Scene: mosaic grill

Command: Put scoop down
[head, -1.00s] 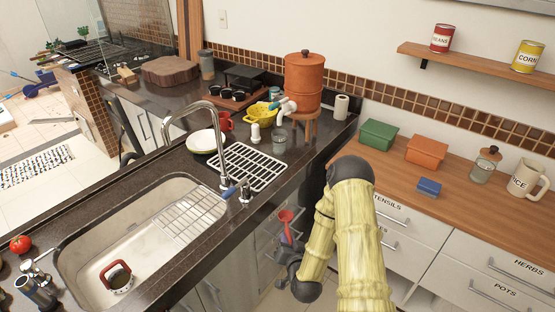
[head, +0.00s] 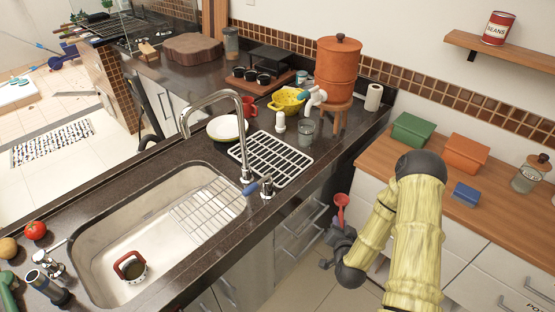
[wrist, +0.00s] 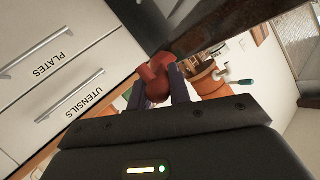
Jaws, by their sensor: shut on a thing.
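The red scoop (head: 341,205) is upright in my gripper (head: 340,227) in the head view, in front of the cabinets and below the counter edge. In the wrist view, my gripper (wrist: 167,85) is shut on the red scoop (wrist: 152,83), with a finger on either side of it. The gripper's fingertips are small and partly hidden in the head view.
The dark counter (head: 230,250) holds a sink (head: 105,225), a drying rack (head: 272,158), a white plate (head: 224,128) and a clay water filter (head: 337,75). The wooden counter (head: 400,165) at right has green (head: 412,129) and orange (head: 465,153) boxes, with bare wood around them.

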